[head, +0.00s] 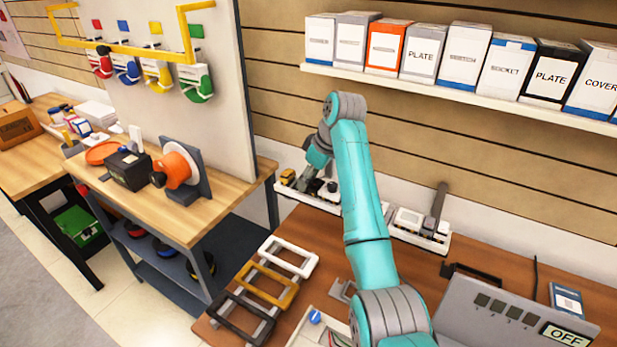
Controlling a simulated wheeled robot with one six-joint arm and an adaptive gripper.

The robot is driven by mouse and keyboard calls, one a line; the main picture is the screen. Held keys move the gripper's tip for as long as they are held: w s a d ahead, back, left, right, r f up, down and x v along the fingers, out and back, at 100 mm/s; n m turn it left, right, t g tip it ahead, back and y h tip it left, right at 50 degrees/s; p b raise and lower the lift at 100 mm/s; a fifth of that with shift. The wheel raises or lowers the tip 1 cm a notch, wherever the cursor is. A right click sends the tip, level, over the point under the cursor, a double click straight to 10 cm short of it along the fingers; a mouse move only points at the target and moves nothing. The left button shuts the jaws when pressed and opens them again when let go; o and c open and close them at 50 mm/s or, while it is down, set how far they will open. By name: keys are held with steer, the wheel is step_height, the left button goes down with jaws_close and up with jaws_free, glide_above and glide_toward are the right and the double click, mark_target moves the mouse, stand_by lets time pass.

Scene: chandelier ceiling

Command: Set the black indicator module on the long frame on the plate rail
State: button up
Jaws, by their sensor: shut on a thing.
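My gripper (308,185) is at the back of the brown worktable, low over a white tray (322,204) of small modules. It is shut on a small dark piece, which looks like the black indicator module; the fingers and the small size hide its details. An orange-yellow module (288,177) sits at the tray's left end, beside the gripper. Three long open frames lie in a row on a grey rail at the table's front left: a white frame (306,265), a yellow frame (285,295) and a black frame (226,311).
A second white tray (418,235) with a white module and a grey upright stands right of my arm. A grey panel box (490,318) reading OFF is at the front right. Labelled boxes (424,53) line the wall shelf. A pegboard panel (215,100) stands left.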

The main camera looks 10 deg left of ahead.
steer(key=shift+f, duration=0.1)
stand_by(0.3)
steer(key=o, duration=1.1)
steer(key=shift+r, duration=3.05)
